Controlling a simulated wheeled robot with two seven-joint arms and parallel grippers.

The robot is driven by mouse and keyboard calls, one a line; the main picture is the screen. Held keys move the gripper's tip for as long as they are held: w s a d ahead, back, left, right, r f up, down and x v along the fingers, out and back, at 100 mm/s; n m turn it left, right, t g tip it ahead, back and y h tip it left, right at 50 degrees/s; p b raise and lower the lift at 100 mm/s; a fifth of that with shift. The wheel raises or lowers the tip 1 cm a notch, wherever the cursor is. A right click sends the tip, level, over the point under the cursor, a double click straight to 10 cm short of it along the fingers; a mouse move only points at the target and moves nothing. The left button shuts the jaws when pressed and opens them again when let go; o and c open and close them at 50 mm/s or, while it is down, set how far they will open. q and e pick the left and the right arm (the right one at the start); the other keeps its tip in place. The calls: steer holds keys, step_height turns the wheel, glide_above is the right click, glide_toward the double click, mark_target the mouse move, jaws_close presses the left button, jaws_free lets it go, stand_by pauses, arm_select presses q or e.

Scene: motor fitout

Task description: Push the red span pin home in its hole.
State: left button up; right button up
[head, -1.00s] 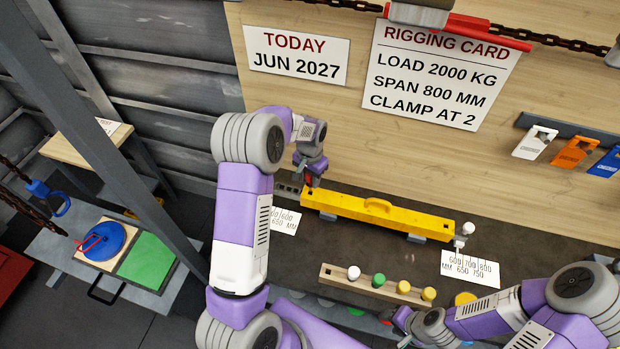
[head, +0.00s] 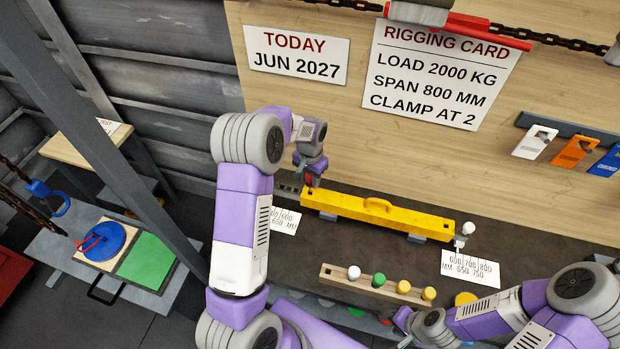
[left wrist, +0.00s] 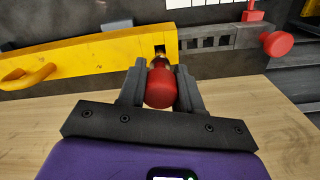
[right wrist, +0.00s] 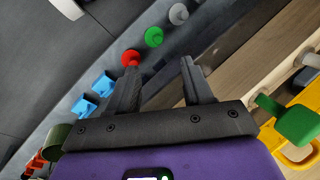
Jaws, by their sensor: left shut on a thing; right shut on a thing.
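The red span pin (left wrist: 160,88) is between the fingers of my left gripper (left wrist: 160,92) in the left wrist view. Its red head faces me, and its brass shank points at a dark hole near the end of the yellow beam (left wrist: 100,60). How deep the shank sits is hidden by the head. In the head view my left gripper (head: 312,178) is at the left end of the yellow beam (head: 375,213). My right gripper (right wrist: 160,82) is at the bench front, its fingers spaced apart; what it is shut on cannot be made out.
A grey slotted bar (left wrist: 225,40) with another red knob (left wrist: 278,43) extends beyond the beam's end. A wooden rack of coloured pins (head: 340,279) stands in front of the beam. Red, green and white knobs (right wrist: 153,37) lie near my right gripper.

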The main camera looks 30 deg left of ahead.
mark_target(310, 183)
arm_select(q)
steer(key=shift+s+d+f+b, duration=0.1)
steer(key=shift+s+f+b, duration=0.15)
steer(key=shift+f+b, duration=0.55)
steer(key=shift+s+d+f+b, duration=0.1)
steer(key=shift+s+f+b, duration=0.25)
steer(key=shift+f, duration=0.45)
steer(key=shift+s+f+b, duration=0.25)
steer(key=shift+f+b, duration=0.45)
steer(key=shift+f, duration=0.1)
steer(key=o, duration=1.1)
steer(key=shift+r, duration=0.15)
steer(key=shift+o, duration=0.2)
steer(key=shift+w, duration=0.1)
steer(key=shift+r, duration=0.15)
